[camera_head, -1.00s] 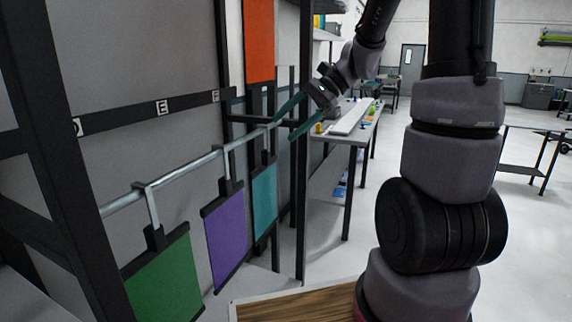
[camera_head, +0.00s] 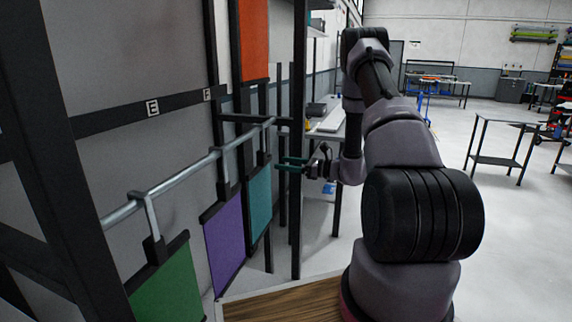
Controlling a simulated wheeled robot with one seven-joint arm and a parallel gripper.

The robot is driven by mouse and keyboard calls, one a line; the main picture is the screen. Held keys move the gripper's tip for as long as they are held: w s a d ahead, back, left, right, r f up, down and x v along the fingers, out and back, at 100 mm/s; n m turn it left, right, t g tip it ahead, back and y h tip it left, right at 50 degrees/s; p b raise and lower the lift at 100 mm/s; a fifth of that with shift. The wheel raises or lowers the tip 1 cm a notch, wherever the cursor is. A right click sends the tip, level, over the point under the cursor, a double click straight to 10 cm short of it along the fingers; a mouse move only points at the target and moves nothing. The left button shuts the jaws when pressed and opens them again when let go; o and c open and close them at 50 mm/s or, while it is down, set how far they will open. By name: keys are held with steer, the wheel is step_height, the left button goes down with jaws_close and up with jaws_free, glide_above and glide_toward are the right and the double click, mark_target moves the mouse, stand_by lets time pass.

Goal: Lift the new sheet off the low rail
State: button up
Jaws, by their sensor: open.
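The low rail (camera_head: 180,178) is a pale metal bar running from lower left toward the back. Three sheets hang below it on dark hangers: a green sheet (camera_head: 170,292) nearest, a purple sheet (camera_head: 226,240) in the middle and a teal sheet (camera_head: 259,205) farthest. I cannot tell which one is the new sheet. My gripper (camera_head: 281,163) is open, its dark green fingers pointing left, just right of the teal sheet's hanger (camera_head: 263,160). In the picture a small gap shows between fingertips and hanger; true depth is unclear. Nothing shows between the fingers.
An orange sheet (camera_head: 254,38) hangs higher up. A dark upright post (camera_head: 298,225) stands close by my gripper. The dark wall strip (camera_head: 130,116) carries letter labels. A workbench (camera_head: 330,131) stands behind. A wooden surface (camera_head: 285,302) lies low in front. Open floor is at right.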

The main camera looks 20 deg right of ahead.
mark_target(265, 155)
steer(key=x, duration=1)
steer(key=shift+a, duration=0.15)
jaws_close()
steer(key=shift+r, duration=0.1)
steer(key=shift+r, duration=0.1)
steer(key=shift+r, duration=0.95)
steer(key=v, duration=1.3)
steer(key=shift+w, duration=0.1)
stand_by(0.3)
